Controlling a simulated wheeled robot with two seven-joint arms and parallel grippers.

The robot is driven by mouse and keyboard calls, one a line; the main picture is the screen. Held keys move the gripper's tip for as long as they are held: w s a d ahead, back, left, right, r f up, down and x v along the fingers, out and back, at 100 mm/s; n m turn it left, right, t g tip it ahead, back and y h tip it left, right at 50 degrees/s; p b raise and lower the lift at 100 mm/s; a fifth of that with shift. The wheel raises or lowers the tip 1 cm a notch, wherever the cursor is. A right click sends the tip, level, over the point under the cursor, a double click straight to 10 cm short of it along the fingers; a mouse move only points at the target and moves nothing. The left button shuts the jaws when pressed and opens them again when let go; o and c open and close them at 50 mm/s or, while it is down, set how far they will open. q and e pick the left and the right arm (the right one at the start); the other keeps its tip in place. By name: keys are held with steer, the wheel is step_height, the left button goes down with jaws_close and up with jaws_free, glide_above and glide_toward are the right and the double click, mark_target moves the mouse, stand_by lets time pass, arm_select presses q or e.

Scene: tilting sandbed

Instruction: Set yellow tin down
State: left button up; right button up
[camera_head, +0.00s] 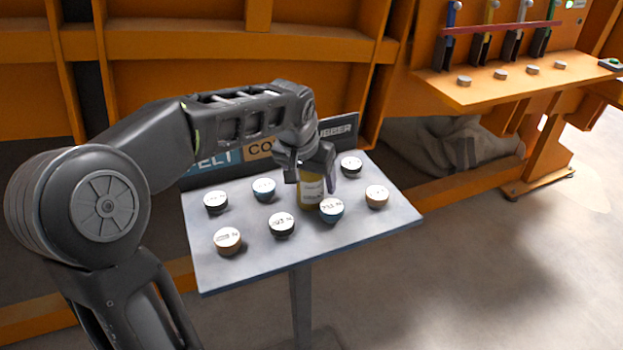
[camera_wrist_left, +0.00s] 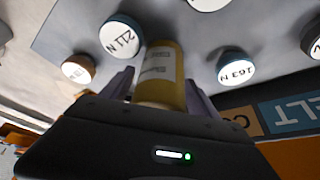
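The yellow tin (camera_head: 311,192) has a pale label and is upright over the grey table (camera_head: 240,265), among the round weights. My left gripper (camera_head: 312,178) reaches down from above with one finger on each side of the tin and looks shut on it. In the left wrist view the tin (camera_wrist_left: 160,75) sits between the two fingers (camera_wrist_left: 160,92). My right gripper is not in view.
Several round weights with white tops stand around the tin, including a blue one (camera_head: 331,211), a black one (camera_head: 281,225) and a tan one (camera_head: 376,197). A lettered board (camera_head: 340,128) stands along the back edge. The front right table corner is clear.

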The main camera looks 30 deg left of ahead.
arm_select(q)
steer(key=shift+o, duration=0.3)
steer(key=shift+r+p, duration=0.75)
steer(key=b+v, duration=0.1)
steer(key=v, duration=1)
steer(key=shift+r, duration=0.35)
steer(key=shift+s, duration=0.1)
